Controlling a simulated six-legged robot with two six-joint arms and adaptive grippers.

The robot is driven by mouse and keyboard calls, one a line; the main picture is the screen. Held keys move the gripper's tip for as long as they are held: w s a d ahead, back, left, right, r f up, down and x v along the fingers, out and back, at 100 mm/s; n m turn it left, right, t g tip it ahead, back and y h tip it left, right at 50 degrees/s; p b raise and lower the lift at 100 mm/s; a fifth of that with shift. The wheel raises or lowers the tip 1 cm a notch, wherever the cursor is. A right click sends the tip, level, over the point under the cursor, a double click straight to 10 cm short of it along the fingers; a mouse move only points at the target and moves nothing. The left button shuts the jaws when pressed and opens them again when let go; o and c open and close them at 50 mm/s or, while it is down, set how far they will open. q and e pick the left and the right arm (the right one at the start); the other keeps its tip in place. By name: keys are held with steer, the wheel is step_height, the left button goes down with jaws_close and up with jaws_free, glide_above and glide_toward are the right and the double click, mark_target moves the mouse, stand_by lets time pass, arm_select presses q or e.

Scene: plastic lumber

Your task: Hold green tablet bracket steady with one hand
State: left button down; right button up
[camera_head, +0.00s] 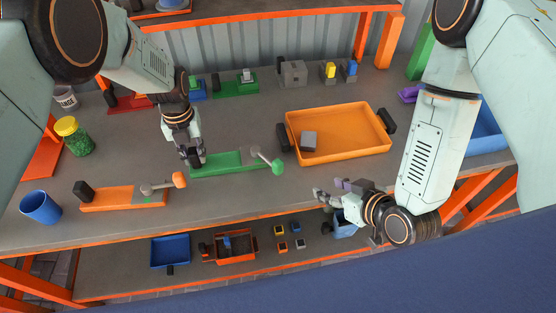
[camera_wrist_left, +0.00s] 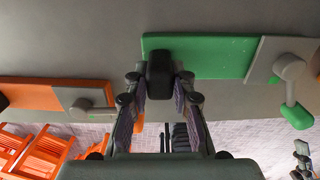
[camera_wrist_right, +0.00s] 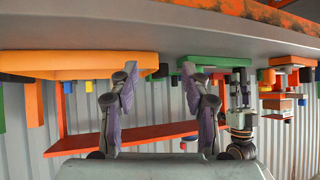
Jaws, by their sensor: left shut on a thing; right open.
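The green tablet bracket (camera_head: 225,165) lies on the grey tabletop near its middle. The fingers hide part of the handle. My right gripper (camera_head: 330,193) is open and empty, over the table's front edge to the right of the bracket. It also shows in the right wrist view (camera_wrist_right: 160,88).
An orange bracket (camera_head: 110,197) with a lever lies to the left, near a blue cup (camera_head: 40,207). An orange tray (camera_head: 340,150) holding a grey block stands to the right. Small fixtures line the back. A lower shelf holds bins. Bare tabletop lies between the two brackets.

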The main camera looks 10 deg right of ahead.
mark_target(279, 162)
steer(key=a+r+n+t+y, duration=0.2)
steer(key=a+r+n+y, duration=0.1)
steer(key=a+r+y, duration=0.15)
steer(key=shift+h, duration=0.55)
steer(key=x, duration=1.2)
steer(key=shift+w+a+r, duration=0.1)
steer(key=shift+a+r, duration=0.2)
steer(key=shift+a, duration=0.05)
steer(key=shift+c, duration=0.4)
jaws_close()
